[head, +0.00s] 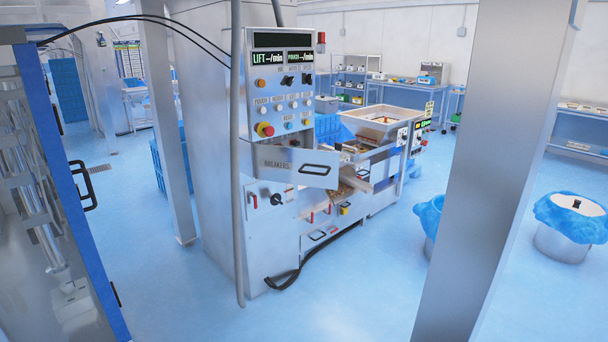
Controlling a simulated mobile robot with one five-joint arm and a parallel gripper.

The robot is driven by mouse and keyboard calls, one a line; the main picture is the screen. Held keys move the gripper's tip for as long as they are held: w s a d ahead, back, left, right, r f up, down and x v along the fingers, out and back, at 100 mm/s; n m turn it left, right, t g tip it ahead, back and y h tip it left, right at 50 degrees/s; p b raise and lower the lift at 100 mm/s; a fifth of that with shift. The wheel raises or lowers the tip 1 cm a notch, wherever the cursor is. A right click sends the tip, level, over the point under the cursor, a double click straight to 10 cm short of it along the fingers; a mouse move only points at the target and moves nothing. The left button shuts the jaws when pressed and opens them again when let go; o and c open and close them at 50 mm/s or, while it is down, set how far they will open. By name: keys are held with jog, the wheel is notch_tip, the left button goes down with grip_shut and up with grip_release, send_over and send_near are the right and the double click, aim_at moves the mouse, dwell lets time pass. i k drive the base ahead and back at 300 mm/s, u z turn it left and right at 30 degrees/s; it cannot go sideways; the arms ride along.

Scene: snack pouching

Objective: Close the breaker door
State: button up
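The breaker door (295,178) is a light metal panel lettered BREAKERS with a black bar handle (316,170) toward its right end. It is on the front of the tall machine cabinet (207,120), just below the control panel (283,90). The door appears to stand out from the cabinet face, with its right end reaching past the cabinet edge, so it looks open. How far it is open is hard to judge. A red switch and a black knob (277,200) sit below it. My gripper is not in view.
A metal post (490,160) stands close on the right, and a thinner post (165,120) is left of the cabinet. A blue-edged door with a black handle (84,185) is close on the left. A black cable (290,281) lies by the cabinet base. Open blue floor lies in front.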

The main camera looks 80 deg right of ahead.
aim_at(298, 166)
jog(key=k, duration=1.3)
jog(key=z, duration=0.75)
jog(key=i, duration=1.05)
jog(key=u, duration=0.05)
